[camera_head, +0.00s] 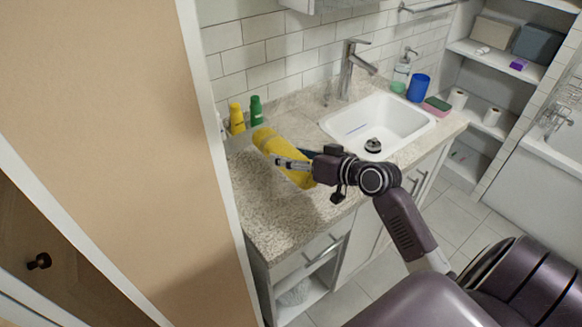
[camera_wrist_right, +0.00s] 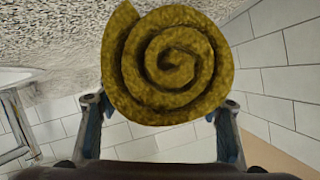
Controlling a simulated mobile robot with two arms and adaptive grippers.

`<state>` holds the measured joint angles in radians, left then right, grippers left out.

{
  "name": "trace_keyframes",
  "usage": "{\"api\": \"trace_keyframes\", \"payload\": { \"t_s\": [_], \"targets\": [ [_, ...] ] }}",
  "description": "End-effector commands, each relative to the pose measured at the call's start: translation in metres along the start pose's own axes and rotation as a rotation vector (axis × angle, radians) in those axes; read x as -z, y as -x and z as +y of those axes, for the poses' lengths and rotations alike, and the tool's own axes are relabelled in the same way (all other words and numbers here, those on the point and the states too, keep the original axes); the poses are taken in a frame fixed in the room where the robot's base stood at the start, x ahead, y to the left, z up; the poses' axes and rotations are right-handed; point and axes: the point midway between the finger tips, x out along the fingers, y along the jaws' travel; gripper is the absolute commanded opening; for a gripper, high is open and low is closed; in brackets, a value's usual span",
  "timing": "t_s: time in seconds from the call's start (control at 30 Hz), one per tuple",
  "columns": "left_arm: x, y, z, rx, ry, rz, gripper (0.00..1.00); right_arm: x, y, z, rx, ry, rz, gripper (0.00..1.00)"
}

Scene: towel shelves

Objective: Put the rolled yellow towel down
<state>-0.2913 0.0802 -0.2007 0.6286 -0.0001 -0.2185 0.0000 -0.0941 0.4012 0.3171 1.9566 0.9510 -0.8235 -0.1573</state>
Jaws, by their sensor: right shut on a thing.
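The rolled yellow towel (camera_head: 268,142) is over the speckled counter (camera_head: 275,215), to the left of the sink, in the head view. Its spiral end (camera_wrist_right: 170,62) faces the camera in the right wrist view. My right gripper (camera_head: 292,165) is shut on the towel, with one finger on each side of the roll in the wrist view (camera_wrist_right: 160,104). I cannot tell whether the towel touches the counter. My left gripper is not in view.
A yellow bottle (camera_head: 237,119) and a green bottle (camera_head: 256,111) stand behind the towel by the tiled wall. The sink (camera_head: 400,112) and faucet (camera_head: 348,72) are to the right. The counter's front left part is bare. A tan panel (camera_head: 120,120) borders the left.

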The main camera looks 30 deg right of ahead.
Motion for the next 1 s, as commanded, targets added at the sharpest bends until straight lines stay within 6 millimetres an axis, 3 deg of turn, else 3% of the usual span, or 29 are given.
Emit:
{"api": "trace_keyframes", "payload": {
  "t_s": [0.23, 0.63, 0.67, 0.7, 0.8, 1.0],
  "targets": [
    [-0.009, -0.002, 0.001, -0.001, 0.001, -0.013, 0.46, -0.032, -0.012, 0.011, 0.0, -0.004, -0.001, 0.31],
    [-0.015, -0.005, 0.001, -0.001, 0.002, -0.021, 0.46, -0.037, -0.014, 0.013, 0.0, -0.001, 0.0, 0.31],
    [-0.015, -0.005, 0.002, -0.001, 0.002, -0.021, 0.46, -0.038, -0.014, 0.013, 0.0, -0.001, -0.002, 0.61],
    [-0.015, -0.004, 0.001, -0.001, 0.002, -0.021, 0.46, -0.037, -0.014, 0.013, 0.0, -0.001, -0.002, 0.65],
    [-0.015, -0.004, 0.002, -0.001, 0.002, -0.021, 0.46, -0.037, -0.014, 0.013, 0.0, -0.001, -0.002, 0.76],
    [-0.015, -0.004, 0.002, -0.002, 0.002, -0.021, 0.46, -0.037, -0.014, 0.013, 0.0, -0.001, -0.002, 0.78]
  ]
}}
